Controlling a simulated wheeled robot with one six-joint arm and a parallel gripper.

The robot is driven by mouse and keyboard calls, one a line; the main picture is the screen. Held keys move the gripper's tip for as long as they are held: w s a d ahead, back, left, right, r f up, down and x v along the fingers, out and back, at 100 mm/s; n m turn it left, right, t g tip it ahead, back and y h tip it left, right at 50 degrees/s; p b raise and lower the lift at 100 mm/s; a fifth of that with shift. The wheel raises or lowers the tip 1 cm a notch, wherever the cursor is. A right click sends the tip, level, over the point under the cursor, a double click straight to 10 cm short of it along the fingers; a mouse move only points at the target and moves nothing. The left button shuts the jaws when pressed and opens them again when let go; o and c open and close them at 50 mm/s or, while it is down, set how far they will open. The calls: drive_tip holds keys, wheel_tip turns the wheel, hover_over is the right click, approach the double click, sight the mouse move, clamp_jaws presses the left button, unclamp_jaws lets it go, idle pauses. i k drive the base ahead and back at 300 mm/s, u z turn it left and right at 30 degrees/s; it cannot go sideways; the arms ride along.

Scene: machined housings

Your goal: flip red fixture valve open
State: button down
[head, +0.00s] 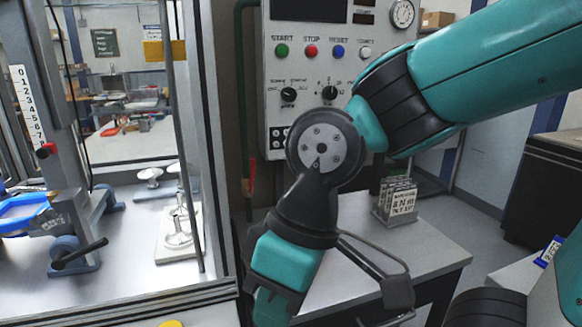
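A small red lever (251,176) stands upright beside the dark green pipe, left of the control panel; it may be the valve. A red knob (46,150) also shows on the post of the glazed machine at the left. I cannot tell for sure which of them is the task's valve. My arm reaches in from the right and bends down in the middle, in front of the panel. A dark grey bracket-like part of my arm end hangs at the lower middle, well apart from both red parts. My gripper's fingertips cannot be made out.
The control panel (300,80) carries buttons and knobs. A grey table (430,240) bears a small rack of labelled cards (397,202). The glazed machine holds clamps, a blue part (22,212) and a black-handled vise (75,258). Its frame edge (222,180) stands left of my arm.

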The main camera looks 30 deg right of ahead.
sight(250, 193)
drive_tip(key=z, duration=0.5)
drive_tip(key=k, duration=1.15)
drive_tip(key=z, duration=0.55)
drive_tip(key=i, duration=0.8)
drive_tip(key=u, duration=0.45)
drive_tip(key=i, duration=0.85)
drive_tip(key=u, duration=0.45)
